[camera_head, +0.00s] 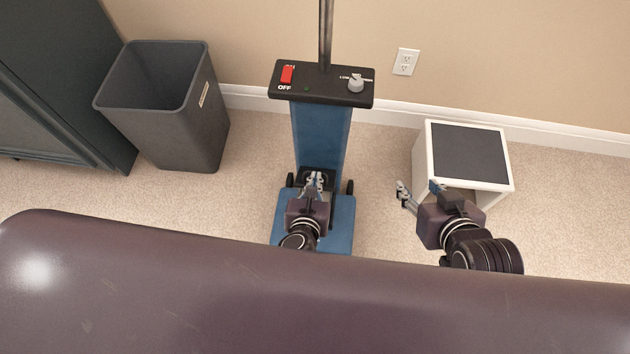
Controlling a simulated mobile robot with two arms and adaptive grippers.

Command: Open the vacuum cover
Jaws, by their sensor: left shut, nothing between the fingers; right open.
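A blue upright vacuum (321,139) stands on the carpet at the middle of the head view. Its black top panel (321,84) carries a red switch and a grey knob, and a metal pole rises from it. Its blue base (343,222) lies low on the floor, partly hidden by my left gripper. My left gripper (315,178) is shut and empty, over the black part where the body meets the base. I cannot tell whether it touches there. I cannot make out a separate cover or its state. My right gripper (420,190) is open and empty, right of the vacuum, in front of a white box.
A grey bin (165,120) stands to the left beside a dark cabinet (50,90). A white box with a dark top (468,155) stands at the right near the wall. The wall with an outlet (405,62) is behind. Carpet between vacuum and box is clear.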

